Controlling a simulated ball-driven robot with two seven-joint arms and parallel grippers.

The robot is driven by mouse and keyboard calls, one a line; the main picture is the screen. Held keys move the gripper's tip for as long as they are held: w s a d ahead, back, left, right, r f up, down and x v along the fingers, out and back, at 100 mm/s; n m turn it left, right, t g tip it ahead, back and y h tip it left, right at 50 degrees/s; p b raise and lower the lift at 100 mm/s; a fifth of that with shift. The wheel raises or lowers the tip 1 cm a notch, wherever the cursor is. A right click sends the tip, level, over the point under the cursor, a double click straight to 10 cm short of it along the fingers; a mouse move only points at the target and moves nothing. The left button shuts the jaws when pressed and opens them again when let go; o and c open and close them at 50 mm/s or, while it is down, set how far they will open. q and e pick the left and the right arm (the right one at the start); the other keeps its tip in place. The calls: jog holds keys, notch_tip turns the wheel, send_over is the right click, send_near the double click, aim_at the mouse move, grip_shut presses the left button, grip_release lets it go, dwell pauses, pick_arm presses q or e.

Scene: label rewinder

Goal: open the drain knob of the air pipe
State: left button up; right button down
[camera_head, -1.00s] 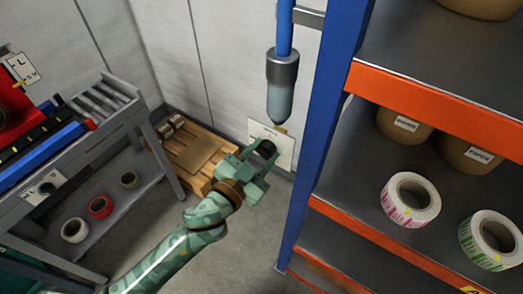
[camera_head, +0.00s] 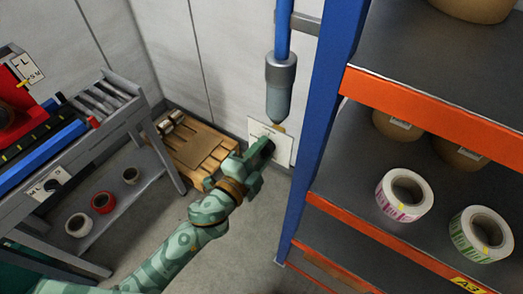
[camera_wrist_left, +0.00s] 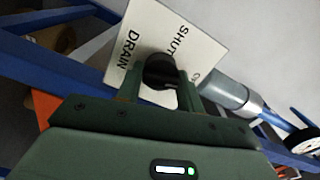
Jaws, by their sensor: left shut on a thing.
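The blue air pipe (camera_head: 284,35) comes down the back wall into a grey cylindrical bowl (camera_head: 280,85). A white plate (camera_head: 283,147) is just below the bowl. In the left wrist view the plate (camera_wrist_left: 143,33) reads DRAIN and SHUT, with another word partly hidden. The black drain knob (camera_wrist_left: 160,70) is in front of the plate. My green left gripper (camera_head: 262,152) is at the plate, shut on the knob with one finger on each side. The fingers mostly hide the knob in the head view. My right gripper is not in view.
A blue-and-orange shelf rack (camera_head: 430,103) with label rolls (camera_head: 405,196) stands close on the right. A grey workbench (camera_head: 105,100) is on the left. A wooden pallet (camera_head: 190,150) lies on the floor behind my left arm.

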pick_arm(q)
jog(key=shift+f+m, duration=0.1)
jog(key=shift+m, duration=1.4)
jog(key=o, duration=1)
jog(key=shift+s, duration=0.1)
jog(key=b+v, duration=0.2)
jog(key=v, duration=1.4)
jog(key=shift+b, duration=0.35)
